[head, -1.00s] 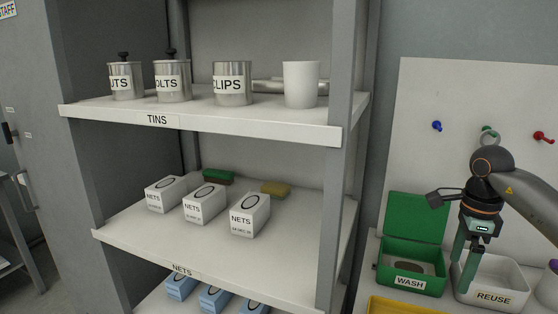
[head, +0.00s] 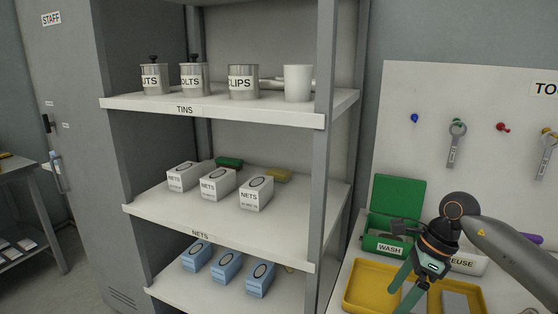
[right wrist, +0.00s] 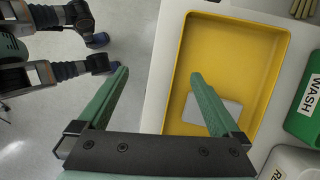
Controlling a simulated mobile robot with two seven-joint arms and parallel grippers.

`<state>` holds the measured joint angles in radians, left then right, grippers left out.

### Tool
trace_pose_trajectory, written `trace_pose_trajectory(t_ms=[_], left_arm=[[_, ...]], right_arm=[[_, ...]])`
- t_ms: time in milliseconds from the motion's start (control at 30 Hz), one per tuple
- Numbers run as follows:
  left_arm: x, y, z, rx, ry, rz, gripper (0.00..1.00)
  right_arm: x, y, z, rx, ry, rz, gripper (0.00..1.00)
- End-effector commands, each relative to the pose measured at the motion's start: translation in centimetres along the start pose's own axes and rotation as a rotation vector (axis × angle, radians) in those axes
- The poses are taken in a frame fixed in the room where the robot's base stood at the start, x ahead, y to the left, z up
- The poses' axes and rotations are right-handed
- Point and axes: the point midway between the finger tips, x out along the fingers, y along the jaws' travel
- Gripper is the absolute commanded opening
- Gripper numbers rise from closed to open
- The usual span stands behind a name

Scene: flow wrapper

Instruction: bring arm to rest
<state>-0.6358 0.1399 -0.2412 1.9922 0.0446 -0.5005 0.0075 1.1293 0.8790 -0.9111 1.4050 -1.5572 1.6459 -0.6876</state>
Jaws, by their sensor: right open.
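My right gripper (head: 402,299) comes in from the right in the head view, pointing down in front of the yellow tray (head: 350,296). Its green fingers are spread apart with nothing between them. In the right wrist view the open gripper (right wrist: 158,76) has one finger over the floor and the other over the yellow tray (right wrist: 181,112). A pale flat piece (right wrist: 220,108) lies in the tray, partly behind that finger. My left gripper does not show in the head view.
A green WASH box (head: 398,192) and a white REUSE bin (head: 476,265) stand behind the tray. Left of the counter is a shelf unit (head: 190,106) with tins and NETS boxes. A pegboard (head: 470,95) holds hanging tools. Open floor (right wrist: 125,25) lies beside the counter.

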Motion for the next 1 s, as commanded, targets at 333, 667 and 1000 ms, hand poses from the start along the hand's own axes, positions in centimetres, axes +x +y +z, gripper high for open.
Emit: trace_pose_trajectory(t_ms=[333,667,1000], left_arm=[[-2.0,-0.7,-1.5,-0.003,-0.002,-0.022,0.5],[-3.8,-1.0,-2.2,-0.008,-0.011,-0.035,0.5],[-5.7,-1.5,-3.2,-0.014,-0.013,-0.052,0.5]], right_arm=[[7.6,11.7,15.3,0.338,-0.704,0.479,1.0],[6.2,13.0,18.8,1.226,-1.234,0.949,1.0],[13.8,12.1,6.0,2.536,-1.405,1.184,1.0]])
